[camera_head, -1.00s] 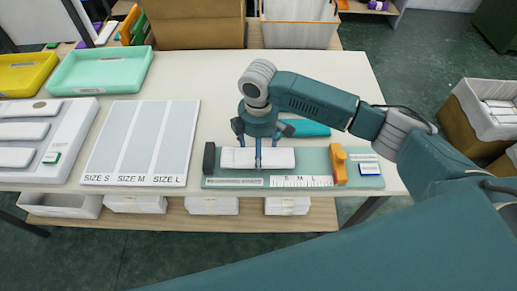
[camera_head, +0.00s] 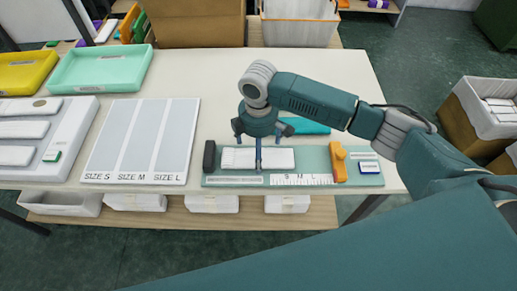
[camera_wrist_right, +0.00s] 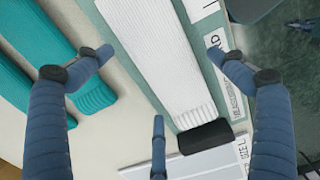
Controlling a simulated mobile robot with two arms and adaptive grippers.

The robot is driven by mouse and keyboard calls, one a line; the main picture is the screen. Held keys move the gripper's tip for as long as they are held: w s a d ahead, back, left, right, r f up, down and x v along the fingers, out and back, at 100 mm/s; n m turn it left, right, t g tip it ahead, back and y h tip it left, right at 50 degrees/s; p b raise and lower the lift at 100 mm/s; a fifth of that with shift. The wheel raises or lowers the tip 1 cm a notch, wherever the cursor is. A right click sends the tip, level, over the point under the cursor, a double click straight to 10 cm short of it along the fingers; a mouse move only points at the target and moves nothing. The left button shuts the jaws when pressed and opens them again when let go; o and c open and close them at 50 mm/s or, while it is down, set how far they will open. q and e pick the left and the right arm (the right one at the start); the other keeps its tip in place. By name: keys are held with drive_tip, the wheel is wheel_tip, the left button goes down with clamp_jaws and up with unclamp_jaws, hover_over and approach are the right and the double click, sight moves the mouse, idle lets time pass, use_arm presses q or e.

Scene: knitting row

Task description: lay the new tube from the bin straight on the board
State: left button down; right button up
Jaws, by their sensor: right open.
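A white knitted tube (camera_head: 280,159) lies lengthwise on the green measuring board (camera_head: 221,181). In the right wrist view the tube (camera_wrist_right: 160,50) looks straight and flat, with its ribbed end at the black stop (camera_wrist_right: 205,137); whether they touch is not clear. The black stop (camera_head: 209,156) is at the board's left end, and an orange slider (camera_head: 338,163) stands to the right, apart from the tube. My right gripper (camera_head: 259,142) is over the tube, fingers pointing down. In the wrist view its fingers (camera_wrist_right: 164,70) are spread open, with nothing gripped.
Teal knitted pieces (camera_wrist_right: 35,75) lie just behind the board. A size chart (camera_head: 140,140) and a white slotted tray (camera_head: 70,150) are to the left. Green (camera_head: 100,70) and yellow (camera_head: 25,72) trays stand behind. The table is clear behind the arm.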

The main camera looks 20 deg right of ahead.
wheel_tip(320, 180, up, 12)
drive_tip(key=b, duration=0.2)
drive_tip(key=shift+f, duration=0.2)
idle(0.4)
